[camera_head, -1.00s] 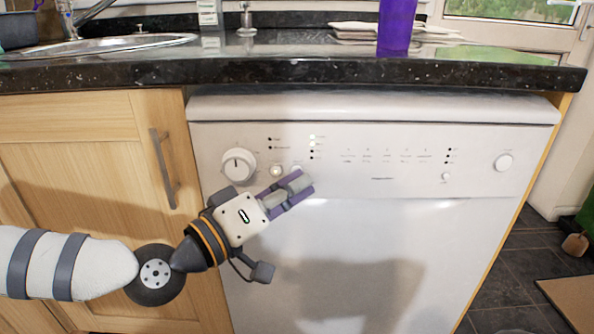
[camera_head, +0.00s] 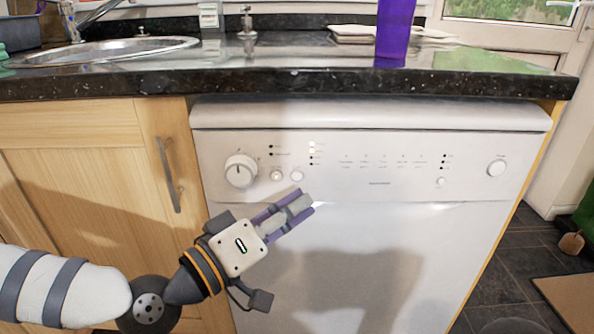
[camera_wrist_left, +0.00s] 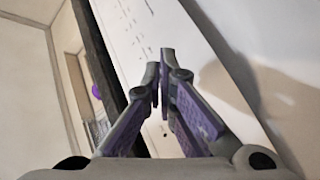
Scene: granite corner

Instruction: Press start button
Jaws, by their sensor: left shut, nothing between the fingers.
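A white dishwasher (camera_head: 350,240) stands under the counter with a control panel along its top. The panel has a large round dial (camera_head: 240,170) at the left. Two small round buttons, the left one (camera_head: 277,175) and the right one (camera_head: 297,175), sit beside it. A small button (camera_head: 441,182) and a larger round knob (camera_head: 496,168) are at the right. Labels are too small to read, so I cannot tell which is start. My left gripper (camera_head: 306,203) is shut and empty, its tips just below the right button of the pair. Its shut fingers also show in the left wrist view (camera_wrist_left: 160,72).
A dark granite counter (camera_head: 290,84) overhangs the panel. A purple cup (camera_head: 396,28) and a sink (camera_head: 105,52) are on top. A wooden cabinet door (camera_head: 90,190) with a metal handle (camera_head: 170,175) is left of the dishwasher. The front right of the panel is clear.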

